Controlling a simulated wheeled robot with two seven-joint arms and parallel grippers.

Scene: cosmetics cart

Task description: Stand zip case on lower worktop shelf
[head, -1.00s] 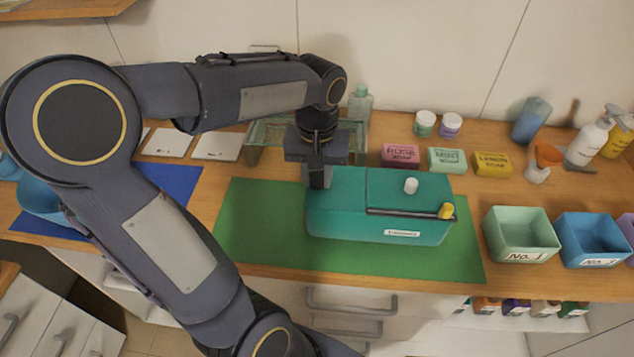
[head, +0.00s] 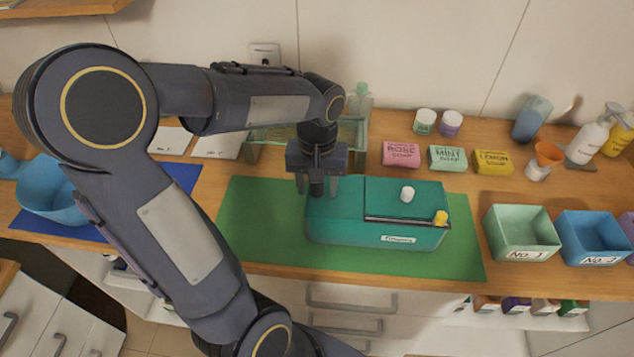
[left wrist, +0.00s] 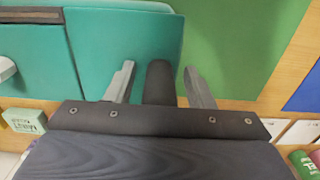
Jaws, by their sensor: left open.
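The teal zip case (head: 335,220) lies on the green mat (head: 265,258) with its label side to the front. A dark zip line with a yellow pull (head: 441,217) and a white knob (head: 407,194) show on its right part. My left gripper (head: 316,190) points down over the case's left end, with its fingers spread. In the left wrist view, the open fingers (left wrist: 158,85) are over the case's end (left wrist: 145,35), near its edge with the mat. A dark rounded piece lies between them; I cannot tell what it is. My right gripper is out of view.
A translucent green stand (head: 355,130) is behind the gripper. Soap boxes (head: 447,158) and jars line the back right. A mint bin (head: 522,234) and a blue bin (head: 593,239) stand right of the mat. Small bottles sit on a low shelf (head: 515,318) under the worktop.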

